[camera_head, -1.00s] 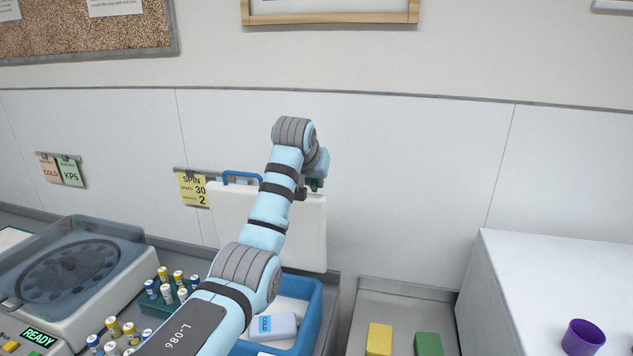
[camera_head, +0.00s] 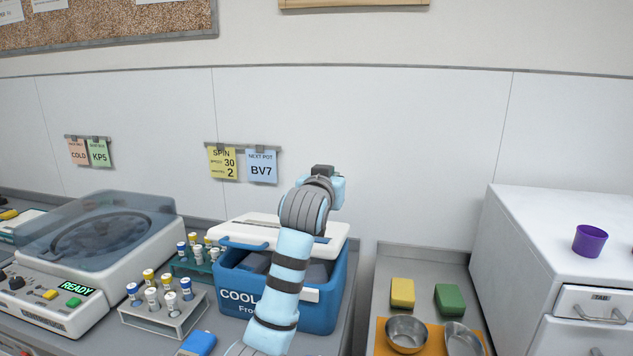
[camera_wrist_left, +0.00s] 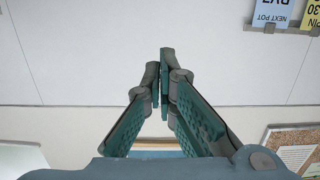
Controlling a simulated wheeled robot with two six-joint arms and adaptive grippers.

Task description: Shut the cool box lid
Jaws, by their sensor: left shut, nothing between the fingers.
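The cool box (camera_head: 330,302) is blue with white lettering on its front and stands on the counter. Its white lid (camera_head: 262,232) is tilted down over the box but ajar; a gap at the front shows dark grey contents. My left arm crosses in front of the box and hides part of its front and of the lid. My left gripper (camera_wrist_left: 163,75) is shut and empty, its fingertips together in the left wrist view. In the head view the wrist hides most of it, above the lid's right part. Whether it touches the lid cannot be told. My right gripper is out of view.
A centrifuge (camera_head: 105,240) and tube racks (camera_head: 165,318) stand left of the box. A blue object (camera_head: 197,343) lies in front. A tray (camera_head: 378,290) with sponges and metal bowls (camera_head: 406,334) is on the right, beside a white cabinet (camera_head: 560,225).

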